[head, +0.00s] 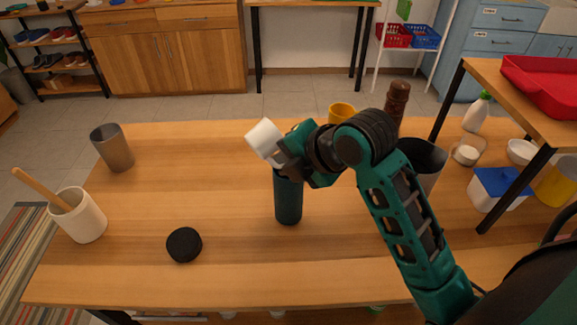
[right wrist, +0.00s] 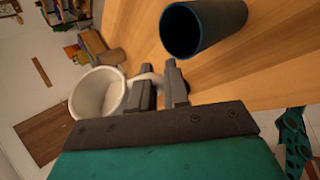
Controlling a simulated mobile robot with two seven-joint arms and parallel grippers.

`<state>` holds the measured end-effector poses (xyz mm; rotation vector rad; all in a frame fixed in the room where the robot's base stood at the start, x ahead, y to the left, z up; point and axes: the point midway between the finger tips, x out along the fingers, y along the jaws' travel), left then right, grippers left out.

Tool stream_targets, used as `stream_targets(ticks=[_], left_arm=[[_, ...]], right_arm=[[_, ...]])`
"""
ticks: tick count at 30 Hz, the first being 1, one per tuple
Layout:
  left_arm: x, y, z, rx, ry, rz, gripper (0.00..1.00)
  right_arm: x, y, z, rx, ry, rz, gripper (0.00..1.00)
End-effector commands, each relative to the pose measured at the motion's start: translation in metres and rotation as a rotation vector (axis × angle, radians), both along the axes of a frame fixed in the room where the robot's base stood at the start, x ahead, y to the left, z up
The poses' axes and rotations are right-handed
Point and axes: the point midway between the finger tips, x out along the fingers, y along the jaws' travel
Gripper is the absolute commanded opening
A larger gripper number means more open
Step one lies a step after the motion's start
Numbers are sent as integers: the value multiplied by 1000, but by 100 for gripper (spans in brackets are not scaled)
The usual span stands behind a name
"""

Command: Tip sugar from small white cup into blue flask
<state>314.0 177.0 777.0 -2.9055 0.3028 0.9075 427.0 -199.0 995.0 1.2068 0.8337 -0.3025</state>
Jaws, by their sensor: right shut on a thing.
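The small white cup (head: 264,138) is held in my right gripper (head: 287,154), tilted, above and a little left of the blue flask's top. In the right wrist view the gripper's fingers (right wrist: 160,90) are shut on the cup's handle, and the cup (right wrist: 98,95) shows its open mouth with pale content inside. The dark blue flask (head: 288,201) stands upright on the table. Its open mouth (right wrist: 182,30) shows in the right wrist view, apart from the cup. My left gripper is in neither view.
A black lid-like disc (head: 184,245) lies left of the flask. A grey tumbler (head: 112,148) and a white mortar with a pestle (head: 80,216) stand at the left. A dark cup (head: 425,163), a pepper mill (head: 396,104) and a yellow cup (head: 341,112) stand behind my right arm.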

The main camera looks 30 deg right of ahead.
Motion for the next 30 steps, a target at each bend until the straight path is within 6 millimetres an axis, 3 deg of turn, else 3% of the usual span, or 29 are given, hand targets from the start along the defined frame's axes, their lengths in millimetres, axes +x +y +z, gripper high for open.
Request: stream_targets(ticks=[30], left_arm=[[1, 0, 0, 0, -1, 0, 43]], right_arm=[[0, -1, -5, 136, 15, 1, 0]])
